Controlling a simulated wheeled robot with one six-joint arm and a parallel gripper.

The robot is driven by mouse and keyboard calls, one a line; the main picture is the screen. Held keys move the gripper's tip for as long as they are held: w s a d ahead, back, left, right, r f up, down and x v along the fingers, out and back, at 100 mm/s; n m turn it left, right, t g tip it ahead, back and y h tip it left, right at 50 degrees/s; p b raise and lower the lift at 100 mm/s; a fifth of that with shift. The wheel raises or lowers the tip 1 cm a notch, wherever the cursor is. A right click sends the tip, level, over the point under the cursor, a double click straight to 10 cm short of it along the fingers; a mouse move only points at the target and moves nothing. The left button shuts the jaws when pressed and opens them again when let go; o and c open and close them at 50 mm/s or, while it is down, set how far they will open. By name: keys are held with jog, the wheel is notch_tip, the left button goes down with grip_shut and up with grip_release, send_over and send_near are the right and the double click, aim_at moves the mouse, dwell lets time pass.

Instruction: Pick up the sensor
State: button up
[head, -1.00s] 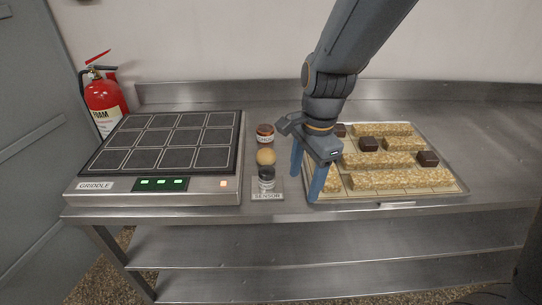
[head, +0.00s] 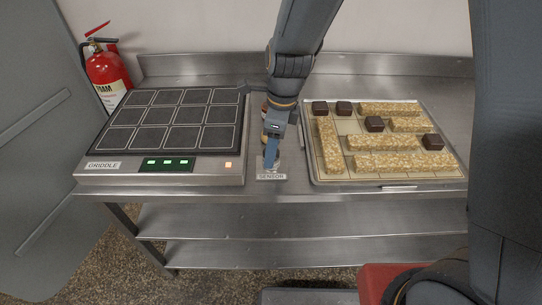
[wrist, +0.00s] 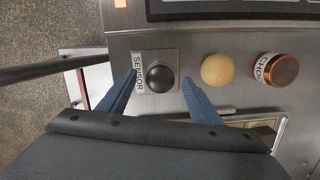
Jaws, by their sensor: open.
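The sensor (wrist: 159,79) shows in the wrist view as a dark round-topped piece on a small grey plate with a SENSOR label (wrist: 138,73). In the head view the label (head: 271,177) shows at the counter's front edge, and my fingers mostly hide the sensor. My gripper (wrist: 160,76) is open, with one blue finger on each side of the sensor in the wrist view. I see no contact, and the exact height of the fingertips is hard to tell. In the head view my gripper (head: 271,164) is over the sensor's place.
The griddle (head: 90,166) is close on the left, and a tray (head: 330,183) of bars and dark cubes is on the right. A pale ball (wrist: 217,69) and a copper-lidded jar (wrist: 277,69) stand in line behind the sensor. A fire extinguisher (head: 106,75) is far left.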

jog(key=shift+a+f, duration=0.15)
jog(key=shift+f, duration=0.55)
jog(key=shift+a+f, duration=0.1)
jog(key=shift+f, duration=0.6)
jog(key=c, duration=1.3)
jog(key=shift+w+r, duration=0.1)
jog(key=shift+r, duration=0.1)
